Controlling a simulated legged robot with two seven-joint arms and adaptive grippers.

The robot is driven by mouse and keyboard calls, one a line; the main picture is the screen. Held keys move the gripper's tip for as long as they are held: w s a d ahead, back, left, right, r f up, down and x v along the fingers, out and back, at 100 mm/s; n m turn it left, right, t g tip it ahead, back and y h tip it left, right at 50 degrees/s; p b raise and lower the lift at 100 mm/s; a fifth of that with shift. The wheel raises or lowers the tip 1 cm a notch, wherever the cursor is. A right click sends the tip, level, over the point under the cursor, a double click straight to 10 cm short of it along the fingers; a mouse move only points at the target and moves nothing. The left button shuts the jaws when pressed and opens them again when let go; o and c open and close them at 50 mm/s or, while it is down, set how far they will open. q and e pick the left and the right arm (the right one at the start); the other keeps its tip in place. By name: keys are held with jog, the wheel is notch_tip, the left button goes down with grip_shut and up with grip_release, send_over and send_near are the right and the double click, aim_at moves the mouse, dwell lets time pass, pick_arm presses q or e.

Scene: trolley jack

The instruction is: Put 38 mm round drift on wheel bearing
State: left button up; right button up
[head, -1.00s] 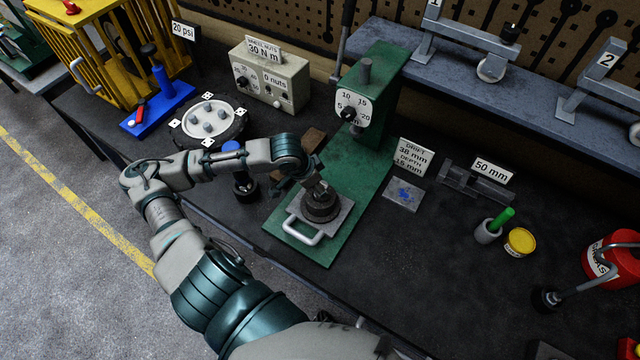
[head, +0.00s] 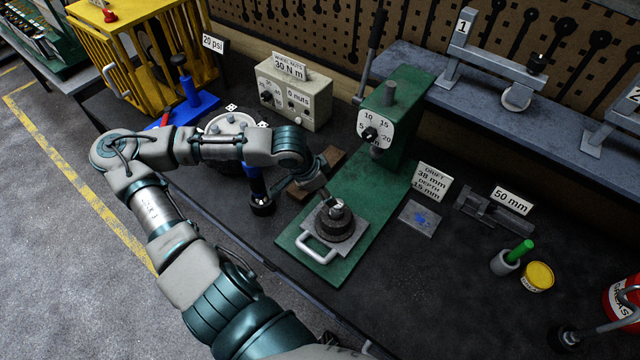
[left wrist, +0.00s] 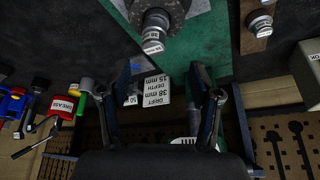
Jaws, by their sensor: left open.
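A short silver round drift (head: 337,208) stands on the dark ring-shaped wheel bearing (head: 334,226), on a grey plate with a white handle on the green press base. In the left wrist view the drift (left wrist: 153,36) shows a white label reading 38, with the bearing (left wrist: 158,10) around and behind it. The drift looks roughly upright; whether it is fully seated I cannot tell. My left gripper (head: 322,192) is just behind and left of the drift.
The press column with its dial (head: 375,133) rises behind the bearing. A brown wooden block (head: 330,160) with another labelled piece (left wrist: 262,24) lies left of the press. A sign reading drift 38 mm, depth 15 mm (head: 432,181) stands right.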

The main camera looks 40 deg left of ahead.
pick_arm(q)
jog(key=v, duration=0.3)
jog(key=shift+d+r, duration=0.25)
jog(key=shift+d, duration=0.05)
pick_arm(e)
jog(key=shift+d, duration=0.2)
pick_arm(q)
jog(key=shift+a, duration=0.2)
pick_arm(e)
jog(key=shift+a+r, duration=0.1)
